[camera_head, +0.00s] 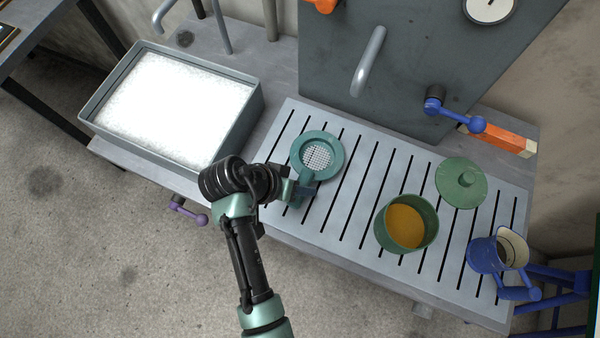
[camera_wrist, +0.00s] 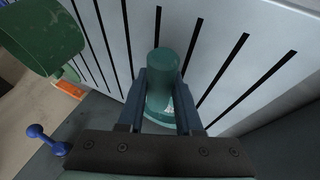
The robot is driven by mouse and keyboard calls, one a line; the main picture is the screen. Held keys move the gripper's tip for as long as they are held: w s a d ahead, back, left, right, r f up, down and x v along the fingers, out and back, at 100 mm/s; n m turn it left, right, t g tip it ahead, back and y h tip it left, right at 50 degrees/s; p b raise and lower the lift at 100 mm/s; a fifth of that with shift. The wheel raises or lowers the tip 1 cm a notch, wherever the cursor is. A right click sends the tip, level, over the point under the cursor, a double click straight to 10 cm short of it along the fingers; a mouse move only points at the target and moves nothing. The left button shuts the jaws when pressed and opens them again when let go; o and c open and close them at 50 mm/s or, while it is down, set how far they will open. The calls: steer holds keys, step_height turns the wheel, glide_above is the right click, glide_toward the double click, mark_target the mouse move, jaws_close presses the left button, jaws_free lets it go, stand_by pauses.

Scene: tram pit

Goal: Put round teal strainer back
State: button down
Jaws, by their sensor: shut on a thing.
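The round teal strainer (camera_head: 301,153) has a wide rim, a pale mesh and a short handle. It is over the left part of the slotted metal grate (camera_head: 345,200), and I cannot tell whether it touches it. My gripper (camera_head: 303,189) is shut on its handle from the near left. In the wrist view, the teal handle of the strainer (camera_wrist: 161,80) is between the two fingers of my gripper (camera_wrist: 161,95). The fingers and palm hide part of the strainer there.
A green pot (camera_head: 380,232) with orange contents, a green lid (camera_head: 461,184) and a blue jug (camera_head: 482,256) are on the grate's right half. A grey basin (camera_head: 252,118) of white foam stands left. A curved spout (camera_head: 368,62) and blue-handled valve (camera_head: 455,116) are behind.

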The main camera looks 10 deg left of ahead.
steer(key=shift+f, duration=0.1)
steer(key=shift+f+b, duration=0.3)
steer(key=shift+f, duration=0.2)
steer(key=c, duration=0.6)
jaws_free()
steer(key=p+v, duration=0.1)
steer(key=v, duration=1.2)
steer(key=shift+d+r+p, duration=0.15)
steer(key=shift+r+p, duration=0.05)
steer(key=shift+p, duration=0.15)
steer(key=shift+w, duration=0.15)
